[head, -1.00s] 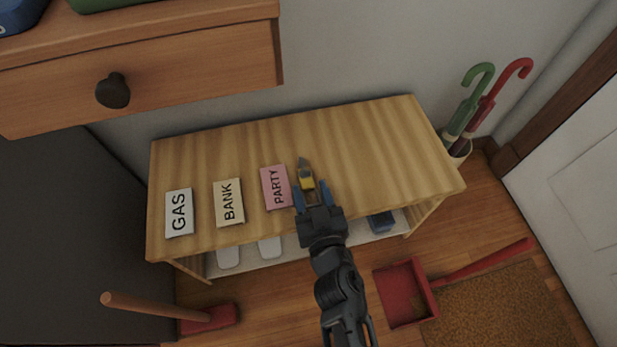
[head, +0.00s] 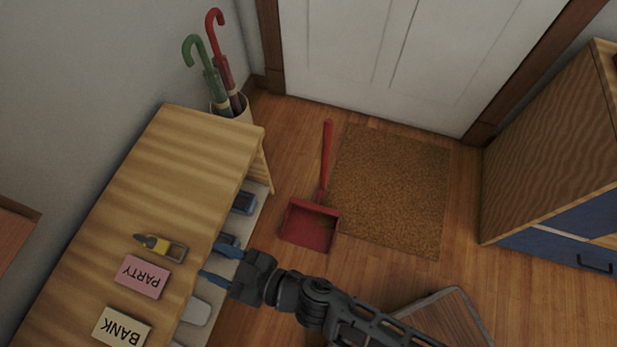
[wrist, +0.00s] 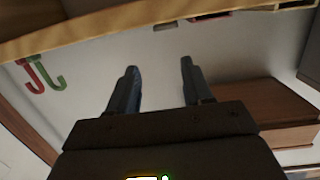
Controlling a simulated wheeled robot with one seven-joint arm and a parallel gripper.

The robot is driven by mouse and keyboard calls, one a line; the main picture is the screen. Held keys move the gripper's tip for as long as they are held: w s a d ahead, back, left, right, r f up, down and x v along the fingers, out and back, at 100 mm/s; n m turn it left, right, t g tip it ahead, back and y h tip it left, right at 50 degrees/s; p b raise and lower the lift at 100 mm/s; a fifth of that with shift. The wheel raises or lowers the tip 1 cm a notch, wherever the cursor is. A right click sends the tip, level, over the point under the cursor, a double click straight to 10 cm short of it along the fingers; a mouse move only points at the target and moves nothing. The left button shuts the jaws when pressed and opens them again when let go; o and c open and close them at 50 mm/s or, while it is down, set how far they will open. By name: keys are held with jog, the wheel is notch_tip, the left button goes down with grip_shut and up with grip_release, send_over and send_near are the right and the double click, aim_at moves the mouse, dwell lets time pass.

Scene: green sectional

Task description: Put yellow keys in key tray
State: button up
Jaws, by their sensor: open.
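The keys are not seen in the wrist view. I cannot make out a key tray in any view.
PARTY (head: 143,277) and BANK (head: 121,328) cards lie on the bench. Umbrellas stand in a holder (head: 232,108) behind it. A red dustpan (head: 310,224) and brown mat (head: 390,190) lie on the floor before a white door (head: 400,50). A blue-fronted cabinet (head: 565,245) stands right.

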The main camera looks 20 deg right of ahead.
jog(key=s+d+r+m+t+h, duration=0.1)
jog(key=s+d+r+m+h, duration=0.1)
jog(key=s+d+r, duration=0.3)
jog(key=s+d+r+m+t+h, duration=0.1)
jog(key=s+d+r+m+h, duration=0.2)
jog(key=d, duration=1)
jog(key=s+d+r+m+t+h, duration=0.1)
jog(key=s+d+r+m+h, duration=0.2)
jog(key=s+d+r, duration=0.6)
jog(key=shift+s+d+t+h, duration=0.4)
jog(key=shift+d+h, duration=0.2)
jog(key=shift+h, duration=0.3)
jog(key=s+d+r, duration=0.1)
jog(key=r, duration=0.1)
jog(key=s+d+r+h, duration=0.1)
jog(key=r, duration=0.1)
jog(key=s+d+r+m+h, duration=0.1)
jog(key=r, duration=0.2)
jog(key=shift+s+d, duration=0.1)
jog(key=shift+d, duration=0.15)
jog(key=shift+f, duration=0.1)
